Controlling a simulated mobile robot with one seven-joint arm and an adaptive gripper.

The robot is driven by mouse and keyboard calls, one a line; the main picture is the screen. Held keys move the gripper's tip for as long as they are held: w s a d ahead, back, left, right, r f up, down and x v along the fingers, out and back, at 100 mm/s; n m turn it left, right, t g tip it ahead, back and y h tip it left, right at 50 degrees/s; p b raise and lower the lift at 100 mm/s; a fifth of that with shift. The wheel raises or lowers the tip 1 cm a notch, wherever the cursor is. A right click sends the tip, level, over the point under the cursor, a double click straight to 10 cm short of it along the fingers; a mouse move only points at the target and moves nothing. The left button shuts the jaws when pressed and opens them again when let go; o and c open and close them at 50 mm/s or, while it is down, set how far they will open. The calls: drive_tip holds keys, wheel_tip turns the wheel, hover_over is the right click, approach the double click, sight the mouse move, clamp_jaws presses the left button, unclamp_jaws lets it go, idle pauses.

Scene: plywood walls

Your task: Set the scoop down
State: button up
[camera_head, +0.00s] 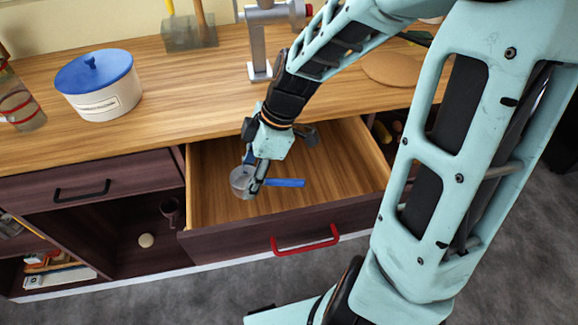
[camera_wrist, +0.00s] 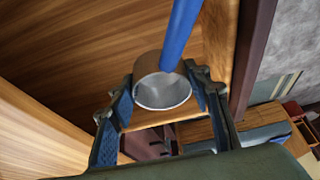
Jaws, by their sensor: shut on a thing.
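The scoop (camera_head: 239,183) has a round metal cup and a blue handle. In the head view it is within the open wooden drawer (camera_head: 333,165), toward its front left, with the handle pointing right. My gripper (camera_head: 257,179) reaches down into the drawer and is shut on the scoop's cup. In the wrist view the cup (camera_wrist: 163,92) sits between the two fingers of my gripper (camera_wrist: 165,97), and the blue handle runs up out of the picture. I cannot tell whether the scoop touches the drawer floor.
The drawer front has a red handle (camera_head: 305,245). On the counter (camera_head: 180,110) stand a white pot with a blue lid (camera_head: 100,86), a jar (camera_head: 19,104) and a metal stand (camera_head: 258,45). The drawer's right side is bare.

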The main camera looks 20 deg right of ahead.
sight(252, 213)
drive_tip(key=shift+s+d+f, duration=0.2)
drive_tip(key=shift+s+f, duration=0.1)
drive_tip(key=shift+f, duration=0.05)
wheel_tip(252, 213, down, 10)
drive_tip(key=b, duration=0.3)
drive_tip(key=shift+b, duration=0.4)
drive_tip(key=shift+f, duration=0.1)
drive_tip(key=o, duration=1.2)
drive_tip(key=shift+c, duration=0.2)
drive_tip(key=p+v, duration=0.4)
drive_tip(key=v, duration=0.8)
drive_tip(key=shift+w+p, duration=0.1)
drive_tip(key=shift+p, duration=0.25)
